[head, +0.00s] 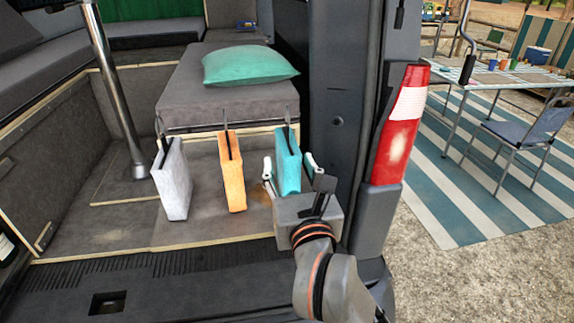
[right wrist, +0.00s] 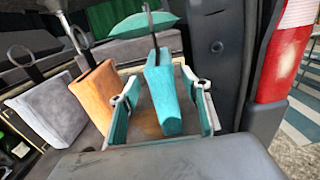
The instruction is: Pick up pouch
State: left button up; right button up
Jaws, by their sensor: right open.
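Three pouches hang by dark loops from hooks at the front of the grey bench. The grey pouch (head: 171,182) is at left, the orange pouch (head: 233,172) in the middle and the teal pouch (head: 287,163) at right. They also show in the right wrist view: grey (right wrist: 50,108), orange (right wrist: 97,93), teal (right wrist: 163,97). My right gripper (head: 290,166) is open, with one finger on each side of the teal pouch. The right wrist view shows gaps between the pouch and both fingers (right wrist: 160,100). My left gripper is not in view.
The bench (head: 185,90) carries a green pillow (head: 249,65). A metal post (head: 118,95) stands left of the pouches. The van's dark pillar (head: 340,110) and red tail light (head: 401,125) are close on the right. A table (head: 500,76) and chair (head: 520,133) stand outside.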

jog(key=w, duration=0.5)
jog(key=shift+w+a+r, duration=0.1)
jog(key=shift+a, duration=0.15)
jog(key=c, duration=1.3)
jog(key=shift+r, duration=0.15)
